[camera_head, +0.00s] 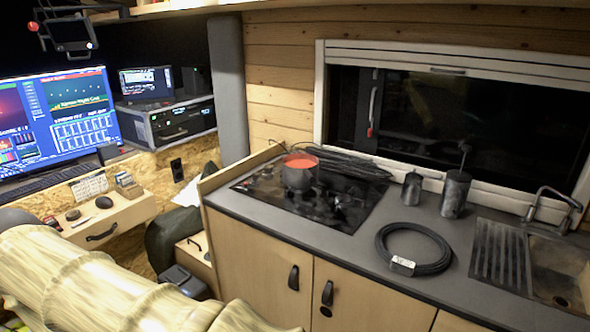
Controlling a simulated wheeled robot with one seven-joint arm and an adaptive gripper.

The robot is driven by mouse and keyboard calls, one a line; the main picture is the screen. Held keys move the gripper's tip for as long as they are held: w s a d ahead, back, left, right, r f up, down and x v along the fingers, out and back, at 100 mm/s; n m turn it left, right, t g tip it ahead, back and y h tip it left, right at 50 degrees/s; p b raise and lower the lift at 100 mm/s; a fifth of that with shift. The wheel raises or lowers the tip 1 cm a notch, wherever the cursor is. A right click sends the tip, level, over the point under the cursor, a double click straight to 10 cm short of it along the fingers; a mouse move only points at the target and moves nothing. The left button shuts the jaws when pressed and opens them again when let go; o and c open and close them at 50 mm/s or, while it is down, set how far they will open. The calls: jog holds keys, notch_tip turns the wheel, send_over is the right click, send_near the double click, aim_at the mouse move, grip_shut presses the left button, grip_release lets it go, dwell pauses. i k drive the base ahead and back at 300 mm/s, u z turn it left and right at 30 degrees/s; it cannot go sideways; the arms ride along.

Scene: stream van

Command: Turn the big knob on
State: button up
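The big knob cannot be told for certain at this size. A black hob (352,213) is set in the grey counter, and small dark shapes along its left side may be knobs. A dark pot (298,178) with red contents or a red rim stands on the hob's back left part. A grey electronic unit (181,122) with small controls on its front stands beside the large monitor at the left; its controls are too small to read. My gripper is not in view.
A coiled black cable (414,250), two dark canisters (455,194) and a sink (556,270) are on the counter (330,245) right of the hob. Cabinet doors (345,300) are below. A large beige ribbed shape fills the lower left. A monitor (66,110) stands at left.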

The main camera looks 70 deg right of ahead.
aim_at(268, 168)
jog(key=k, duration=0.15)
jog(key=z, duration=1.3)
jog(key=i, duration=0.6)
